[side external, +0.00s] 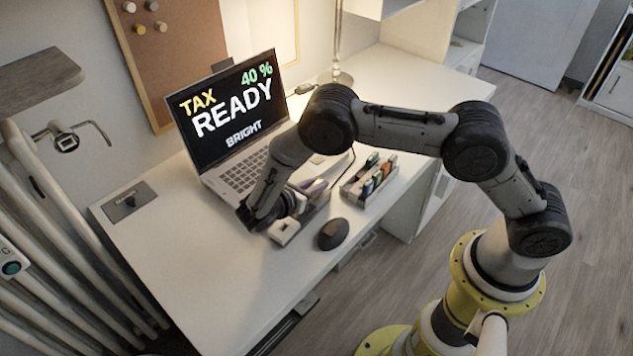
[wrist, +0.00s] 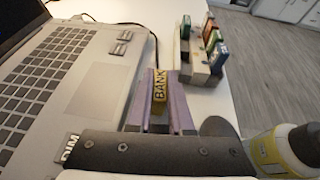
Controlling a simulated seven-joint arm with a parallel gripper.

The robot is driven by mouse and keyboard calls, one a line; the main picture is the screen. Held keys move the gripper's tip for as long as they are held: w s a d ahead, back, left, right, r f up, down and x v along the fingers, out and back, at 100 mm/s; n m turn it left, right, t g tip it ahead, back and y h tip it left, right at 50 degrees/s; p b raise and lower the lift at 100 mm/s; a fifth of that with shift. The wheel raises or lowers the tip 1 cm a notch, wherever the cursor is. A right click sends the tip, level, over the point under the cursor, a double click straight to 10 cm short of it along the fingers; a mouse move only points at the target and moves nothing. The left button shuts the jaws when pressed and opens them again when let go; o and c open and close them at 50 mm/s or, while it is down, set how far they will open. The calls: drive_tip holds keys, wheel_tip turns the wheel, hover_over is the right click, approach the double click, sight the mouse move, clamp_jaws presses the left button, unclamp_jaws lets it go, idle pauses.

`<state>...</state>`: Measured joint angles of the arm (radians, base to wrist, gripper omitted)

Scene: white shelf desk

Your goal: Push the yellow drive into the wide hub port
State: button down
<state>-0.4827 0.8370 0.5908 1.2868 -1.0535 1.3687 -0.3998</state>
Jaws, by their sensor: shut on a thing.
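My gripper (wrist: 160,106) has purple fingers, shut on the yellow drive (wrist: 160,86), which carries the dark word BANK. In the side view, my gripper (side external: 316,188) is low over the desk, beside the laptop's front edge; the drive is too small to make out there. A pale piece with two dark slots (wrist: 122,42) lies ahead and left of the drive in the wrist view. It may be the hub, but I cannot tell which slot is wide. The drive is apart from those slots.
The open laptop (side external: 235,120) stands left of my gripper. A tray (side external: 350,192) of several coloured drives stands to the right. A black mouse (side external: 333,234) lies in front. A dark cable (wrist: 148,30) runs beyond the drive. The desk's near left area is clear.

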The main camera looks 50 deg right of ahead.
drive_tip(key=shift+f, duration=0.15)
drive_tip(key=c, duration=0.7)
unclamp_jaws()
drive_tip(key=shift+c, duration=0.2)
drive_tip(key=shift+a, duration=0.1)
drive_tip(key=v, duration=1.3)
drive_tip(key=shift+a, duration=0.3)
